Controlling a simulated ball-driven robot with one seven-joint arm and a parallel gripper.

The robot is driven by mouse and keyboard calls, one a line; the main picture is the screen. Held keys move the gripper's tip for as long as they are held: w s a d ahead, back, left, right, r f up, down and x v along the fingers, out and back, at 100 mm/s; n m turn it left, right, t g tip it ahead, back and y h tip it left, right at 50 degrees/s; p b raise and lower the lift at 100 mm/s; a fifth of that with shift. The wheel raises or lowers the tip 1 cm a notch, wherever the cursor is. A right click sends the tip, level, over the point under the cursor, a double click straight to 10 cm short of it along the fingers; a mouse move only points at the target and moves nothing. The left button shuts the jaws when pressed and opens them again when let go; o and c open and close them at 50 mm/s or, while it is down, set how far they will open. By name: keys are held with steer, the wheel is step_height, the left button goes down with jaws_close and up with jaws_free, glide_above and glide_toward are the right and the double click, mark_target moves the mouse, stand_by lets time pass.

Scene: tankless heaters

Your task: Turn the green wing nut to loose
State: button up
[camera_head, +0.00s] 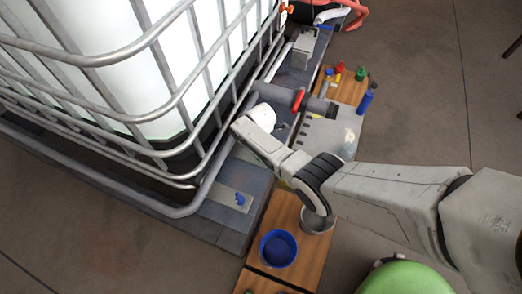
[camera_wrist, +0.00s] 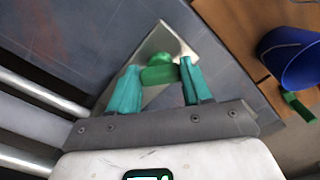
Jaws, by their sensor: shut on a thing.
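The green wing nut (camera_wrist: 160,73) sits on a light metal plate (camera_wrist: 160,42) in the wrist view. My gripper (camera_wrist: 159,80) has its two teal fingers on either side of the nut and is shut on it. The nut's wing lies crosswise between the fingers. In the head view my white wrist hangs beside the caged tank, and the gripper's fingers and the green nut cannot be made out there.
A white tank in a grey metal cage (camera_head: 125,52) stands close on the left. A blue wing nut (camera_head: 239,199) sits on another plate. A blue bucket (camera_head: 278,248) stands on a wooden board. A red-handled valve (camera_head: 299,99) and small coloured items lie beyond.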

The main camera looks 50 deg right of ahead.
stand_by(0.5)
steer(key=o, duration=1.1)
steer(key=shift+c, duration=0.2)
step_height(320, 180, up, 11)
steer(key=p, duration=0.6)
steer(key=shift+f, duration=0.1)
